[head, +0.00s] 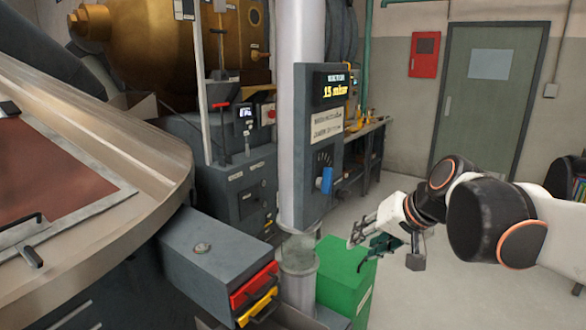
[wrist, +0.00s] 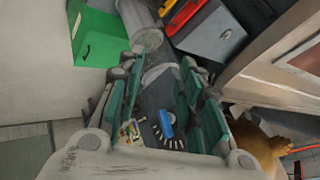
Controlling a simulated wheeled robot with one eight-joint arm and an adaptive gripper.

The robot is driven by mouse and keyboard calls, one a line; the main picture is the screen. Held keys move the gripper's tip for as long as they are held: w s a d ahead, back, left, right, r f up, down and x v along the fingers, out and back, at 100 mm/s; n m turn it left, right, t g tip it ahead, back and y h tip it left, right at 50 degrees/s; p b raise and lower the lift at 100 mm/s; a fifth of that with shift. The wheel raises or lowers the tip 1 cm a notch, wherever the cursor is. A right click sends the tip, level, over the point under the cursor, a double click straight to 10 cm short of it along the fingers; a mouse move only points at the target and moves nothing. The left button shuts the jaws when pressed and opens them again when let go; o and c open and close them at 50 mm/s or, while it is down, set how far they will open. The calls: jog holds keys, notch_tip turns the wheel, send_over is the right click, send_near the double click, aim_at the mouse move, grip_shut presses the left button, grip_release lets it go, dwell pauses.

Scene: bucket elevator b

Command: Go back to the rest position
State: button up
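My gripper (head: 362,246) is at the right of the head view, in front of the green box and right of the grey control panel (head: 327,135). In the wrist view my gripper (wrist: 160,75) shows two dark green fingers spread apart with a wide gap. Nothing is held between them. Through the gap I see the panel's blue knob (wrist: 165,124), which stands beyond the fingers. The knob also shows in the head view (head: 326,180). My arm reaches in from the right side of the head view.
A green box (head: 340,285) stands on the floor below my gripper. A grey box with red and yellow handles (head: 215,262) and a large round metal rim (head: 150,175) are at left. A pale column (head: 297,215) carries the panel. Open floor (head: 450,290) lies at right, before a door (head: 487,100).

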jog(key=s+d+f+n+h, duration=0.1)
jog(key=s+f, duration=0.3)
jog(key=s, duration=0.5)
jog(key=s+d+f+n+h, duration=0.1)
jog(key=s+d+f+h, duration=0.2)
jog(key=s, duration=0.6)
notch_tip(320, 180, down, 3)
jog(key=shift+s+d+r+n, duration=0.2)
jog(key=shift+s+d+n, duration=0.2)
jog(key=shift+d, duration=0.05)
